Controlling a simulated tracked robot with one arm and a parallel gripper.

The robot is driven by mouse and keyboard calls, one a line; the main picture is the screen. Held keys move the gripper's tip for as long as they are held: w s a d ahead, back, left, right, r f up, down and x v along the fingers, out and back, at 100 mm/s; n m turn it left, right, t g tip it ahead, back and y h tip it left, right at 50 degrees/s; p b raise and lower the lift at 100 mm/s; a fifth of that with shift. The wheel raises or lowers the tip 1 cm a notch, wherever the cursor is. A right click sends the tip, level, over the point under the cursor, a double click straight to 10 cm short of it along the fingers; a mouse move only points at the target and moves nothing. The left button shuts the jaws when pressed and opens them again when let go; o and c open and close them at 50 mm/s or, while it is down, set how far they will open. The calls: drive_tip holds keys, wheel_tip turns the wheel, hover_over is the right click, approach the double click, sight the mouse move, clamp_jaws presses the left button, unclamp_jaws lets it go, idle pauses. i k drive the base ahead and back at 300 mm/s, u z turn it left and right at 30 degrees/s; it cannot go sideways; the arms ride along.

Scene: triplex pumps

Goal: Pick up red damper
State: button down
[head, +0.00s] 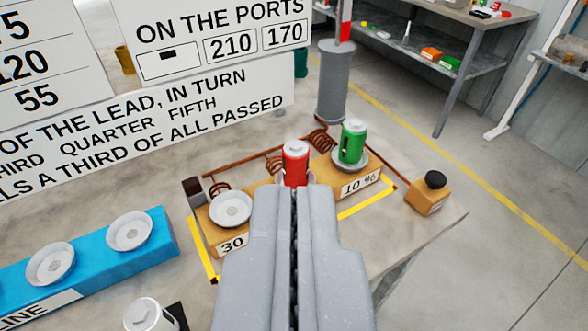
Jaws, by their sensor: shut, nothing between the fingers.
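The red damper (294,163) is a small upright red cylinder with a pale top. It stands on the middle part of the tan block (268,194). My gripper (295,192) is shut and empty. From this view its tips overlap the lower part of the red damper and hide its base. I cannot tell whether they touch it.
A green cylinder (352,142) stands to the right on the same block, and an empty round seat (230,210) lies to the left. Brown coiled tubing (273,163) runs behind. A blue block (88,270) and a white cylinder (148,314) are at lower left.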

sight(295, 153)
drive_tip(key=u, duration=0.05)
drive_tip(key=k, duration=1.1)
drive_tip(key=z, duration=0.65)
drive_tip(key=i, duration=1.5)
drive_tip(key=z, duration=0.05)
